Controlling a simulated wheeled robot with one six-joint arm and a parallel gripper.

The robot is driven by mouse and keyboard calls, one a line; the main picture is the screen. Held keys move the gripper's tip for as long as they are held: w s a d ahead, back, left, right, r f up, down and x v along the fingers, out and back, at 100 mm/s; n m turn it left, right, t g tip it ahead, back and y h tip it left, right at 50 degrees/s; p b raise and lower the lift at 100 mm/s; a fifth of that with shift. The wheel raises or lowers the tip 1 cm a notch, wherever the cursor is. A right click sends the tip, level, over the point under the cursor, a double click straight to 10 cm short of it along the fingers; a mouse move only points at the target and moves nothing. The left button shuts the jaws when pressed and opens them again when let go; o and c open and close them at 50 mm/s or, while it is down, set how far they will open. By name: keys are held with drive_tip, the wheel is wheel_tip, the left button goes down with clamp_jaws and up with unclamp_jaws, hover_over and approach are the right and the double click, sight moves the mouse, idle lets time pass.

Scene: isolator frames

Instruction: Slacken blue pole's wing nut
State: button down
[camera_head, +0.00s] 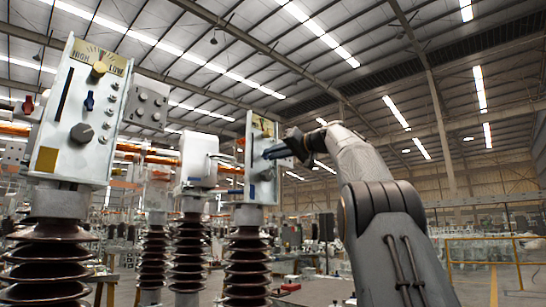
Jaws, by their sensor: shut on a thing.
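The blue pole is the right-hand white box (261,150) on a brown ribbed insulator (246,265), with a blue mark (252,191) low on its side. My gripper (273,153) comes in from the right and is at the front face of this box, around mid-height. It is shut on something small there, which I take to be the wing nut. The jaws hide the nut, so its angle cannot be told.
A nearer white box (80,120) with a HIGH/LOW dial, a grey knob, a blue lever and a yellow square stands at the left. Another white box (199,158) stands between them. Copper-coloured bars (160,158) run behind. A yellow railing (495,238) is far right.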

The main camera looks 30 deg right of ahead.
drive_tip(key=shift+f+n, duration=0.1)
drive_tip(key=shift+n, duration=0.2)
idle(0.4)
drive_tip(key=c, duration=1.7)
unclamp_jaws()
drive_tip(key=shift+b+v, duration=1.6)
drive_tip(key=shift+v, duration=2.35)
